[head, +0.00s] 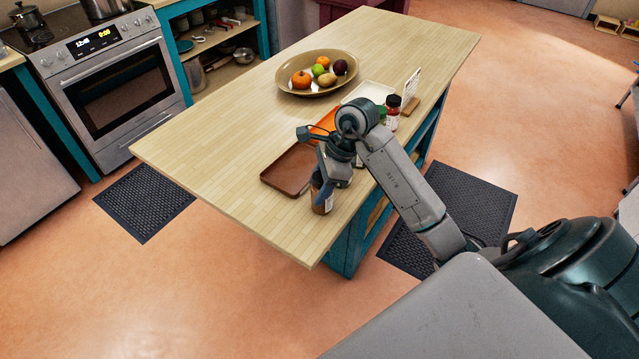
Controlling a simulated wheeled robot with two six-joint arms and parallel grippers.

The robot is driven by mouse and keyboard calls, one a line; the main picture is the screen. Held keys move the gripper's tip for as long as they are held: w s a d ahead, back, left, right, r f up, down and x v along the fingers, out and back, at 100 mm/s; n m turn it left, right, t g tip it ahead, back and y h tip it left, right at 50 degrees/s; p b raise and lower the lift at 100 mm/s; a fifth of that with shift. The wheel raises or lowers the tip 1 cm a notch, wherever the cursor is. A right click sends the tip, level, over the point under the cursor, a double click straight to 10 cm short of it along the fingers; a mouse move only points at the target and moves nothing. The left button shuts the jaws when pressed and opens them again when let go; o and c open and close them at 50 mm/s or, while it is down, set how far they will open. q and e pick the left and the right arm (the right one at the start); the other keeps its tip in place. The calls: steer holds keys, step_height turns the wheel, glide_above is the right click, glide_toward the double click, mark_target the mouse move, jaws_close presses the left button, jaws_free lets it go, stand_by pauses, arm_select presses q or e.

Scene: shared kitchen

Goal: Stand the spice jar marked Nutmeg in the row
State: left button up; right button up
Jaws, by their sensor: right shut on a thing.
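My right gripper (322,180) is shut on a small brown spice jar (322,205) with a pale label patch. The jar is roughly upright at the near end of the wooden island top; I cannot tell whether its base touches the wood, and its label is too small to read. A jar with red contents and a dark lid (393,113) stands by the island's right edge, behind my arm. A bit of green (381,112) shows beside it, mostly hidden. Other jars of the row may be hidden by my arm. My left gripper is not in view.
A brown tray (286,172) lies just left of the gripper, with an orange tray (325,123) and a white tray (370,92) behind it. A card in a wooden stand (411,90) and a fruit bowl (293,85) stand farther back. The island's left side is clear.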

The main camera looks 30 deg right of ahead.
steer(key=shift+f, duration=0.1)
steer(key=o, duration=1.1)
steer(key=b+v, duration=0.2)
steer(key=v, duration=0.3)
steer(key=shift+d+r, duration=0.15)
steer(key=shift+r, duration=0.1)
steer(key=w+v, duration=0.1)
steer(key=v, duration=0.5)
steer(key=shift+s+r+p, duration=0.35)
steer(key=shift+s+p, duration=0.05)
steer(key=shift+s, duration=0.1)
